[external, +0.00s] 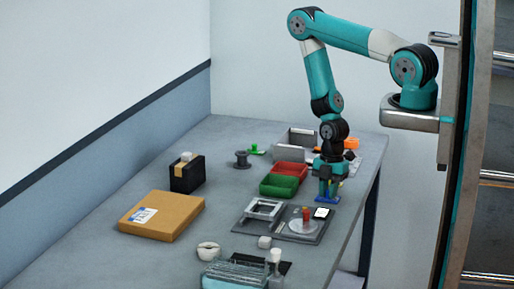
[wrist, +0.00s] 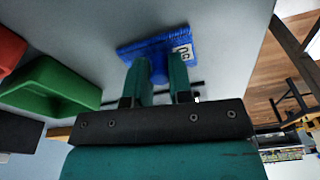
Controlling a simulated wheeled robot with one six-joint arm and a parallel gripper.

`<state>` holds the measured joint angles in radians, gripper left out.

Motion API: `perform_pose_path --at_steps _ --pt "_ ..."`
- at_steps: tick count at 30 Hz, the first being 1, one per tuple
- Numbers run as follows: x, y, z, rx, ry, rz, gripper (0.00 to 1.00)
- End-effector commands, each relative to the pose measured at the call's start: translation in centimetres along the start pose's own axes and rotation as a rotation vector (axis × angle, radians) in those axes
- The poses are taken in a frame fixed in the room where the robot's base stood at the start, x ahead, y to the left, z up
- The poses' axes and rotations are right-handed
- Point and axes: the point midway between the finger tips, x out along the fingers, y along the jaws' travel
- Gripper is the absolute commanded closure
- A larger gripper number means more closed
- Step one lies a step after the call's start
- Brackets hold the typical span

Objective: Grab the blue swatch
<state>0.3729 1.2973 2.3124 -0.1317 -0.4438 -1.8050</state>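The blue swatch (wrist: 155,46) is a flat blue piece with a raised blue knob and a white label reading 50, seen in the wrist view. In the external view the blue swatch (external: 327,199) is small and partly hidden under my gripper (external: 328,188), near the table's right edge. In the wrist view the two teal fingers of my gripper (wrist: 159,72) stand on either side of the knob, and the blue fills the gap between them. My gripper looks shut on the knob. I cannot tell whether the swatch is clear of the table.
A green bin (external: 279,186) and a red bin (external: 290,169) stand just left of my gripper. A dark tray (external: 283,233) with a frame and a round part lies in front. A cardboard box (external: 161,216) is at the left. The table's right edge is close by.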

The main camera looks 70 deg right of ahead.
Motion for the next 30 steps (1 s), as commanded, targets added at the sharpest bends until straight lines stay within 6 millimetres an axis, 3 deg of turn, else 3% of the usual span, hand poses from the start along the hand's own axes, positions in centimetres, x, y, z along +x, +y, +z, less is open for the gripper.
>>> perform_pose_path --at_steps 11,17,26,30 --pt "-0.2 0.0 0.0 0.0 0.0 0.0 1.0" --pt "-1.5 0.1 -0.2 0.0 0.0 0.001 1.0" --pt "-7.9 0.2 -0.9 0.0 -0.001 0.007 1.0" --pt "-11.9 0.2 -1.4 -0.001 -0.001 0.008 1.0"
